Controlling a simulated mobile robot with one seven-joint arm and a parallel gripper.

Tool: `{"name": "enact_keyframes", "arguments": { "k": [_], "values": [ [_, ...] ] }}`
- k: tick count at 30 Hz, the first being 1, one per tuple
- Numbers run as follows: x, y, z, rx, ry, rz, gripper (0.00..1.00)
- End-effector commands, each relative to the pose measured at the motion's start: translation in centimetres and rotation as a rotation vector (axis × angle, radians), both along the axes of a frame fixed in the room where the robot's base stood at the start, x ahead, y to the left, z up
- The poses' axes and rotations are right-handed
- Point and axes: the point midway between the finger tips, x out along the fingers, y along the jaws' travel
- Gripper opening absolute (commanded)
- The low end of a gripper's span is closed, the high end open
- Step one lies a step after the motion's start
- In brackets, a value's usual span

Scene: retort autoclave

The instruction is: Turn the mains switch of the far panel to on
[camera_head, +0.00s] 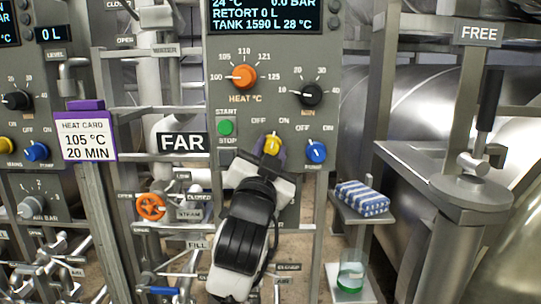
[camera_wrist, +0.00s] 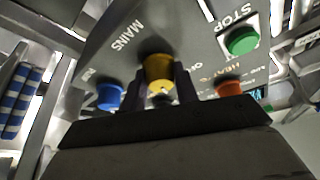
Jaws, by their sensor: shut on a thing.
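The far panel (camera_head: 333,72) stands in the middle of the head view, with a black FAR label (camera_head: 183,142) at its lower left. Its mains switch is a yellow knob (camera_head: 272,144) below OFF and ON marks. In the wrist view the yellow knob (camera_wrist: 158,70) sits beside the word MAINS. My gripper (camera_head: 266,153) reaches up to it from below. In the wrist view my gripper's fingers (camera_wrist: 161,86) are on both sides of the knob, shut on it. The fingers partly hide the knob, and I cannot clearly tell which mark it points to.
A blue knob (camera_head: 316,151) is close to the right of the mains switch, and a green start button (camera_head: 226,128) is to the left. An orange heat dial (camera_head: 243,76) and a black dial (camera_head: 309,93) are above. A striped cloth (camera_head: 362,198) lies on a shelf at right.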

Motion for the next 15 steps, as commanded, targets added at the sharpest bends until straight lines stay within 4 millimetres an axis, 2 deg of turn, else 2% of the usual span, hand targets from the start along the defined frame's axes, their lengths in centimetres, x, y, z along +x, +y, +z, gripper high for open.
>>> {"name": "enact_keyframes", "arguments": {
  "k": [6,15],
  "values": [
    [0.0,0.15,0.03,0.155,0.0,0.003,0.07],
    [0.01,0.13,0.07,0.277,0.001,0.001,0.07]
  ]
}}
